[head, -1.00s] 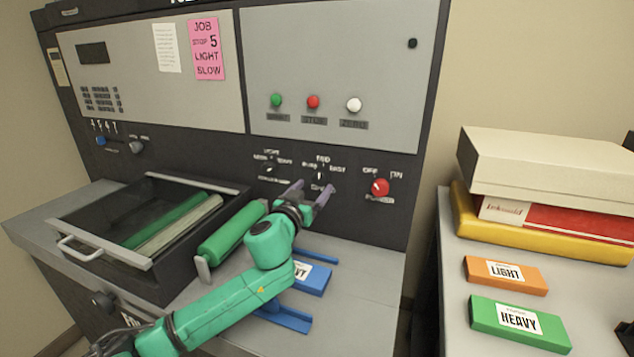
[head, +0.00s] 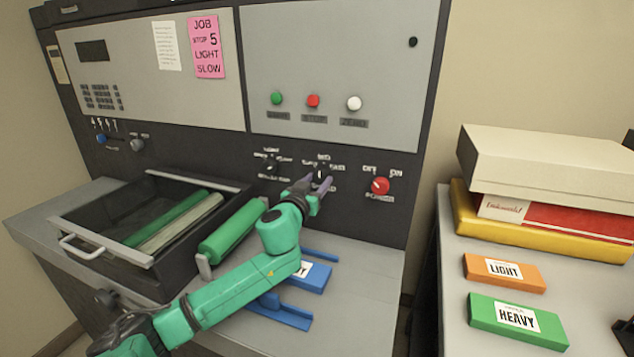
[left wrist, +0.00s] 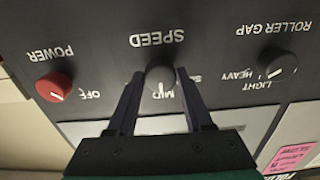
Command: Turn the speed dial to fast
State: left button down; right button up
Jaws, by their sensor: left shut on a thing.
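The speed dial (head: 320,174) is a small dark knob on the machine's dark lower panel. It shows upside down in the left wrist view (left wrist: 160,78), under the word SPEED, with MID lettered by it. My left gripper (head: 319,184) is at the panel, its two purple-grey fingers on either side of the dial. In the left wrist view the fingers (left wrist: 160,76) are shut on the knob. My right gripper does not show.
The red power knob (head: 380,186) is just right of the dial, and the roller gap knob (head: 271,168) is to its left. Green, red and white buttons are above. A green roller (head: 233,231) and open tray (head: 100,255) are lower left. A pink note (head: 206,48) reads LIGHT SLOW.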

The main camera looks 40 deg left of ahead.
pick_arm(q)
jog(key=shift+m, duration=0.3)
jog(key=m+p, duration=0.2)
jog(key=m, duration=0.3)
jog(key=shift+m, duration=0.4)
jog(key=m+p, duration=0.1)
jog(key=m, duration=0.4)
jog(key=shift+a+p, duration=0.1)
jog(key=shift+p, duration=0.2)
jog(key=shift+m, duration=0.3)
jog(key=shift+c, duration=1.5)
grip_release()
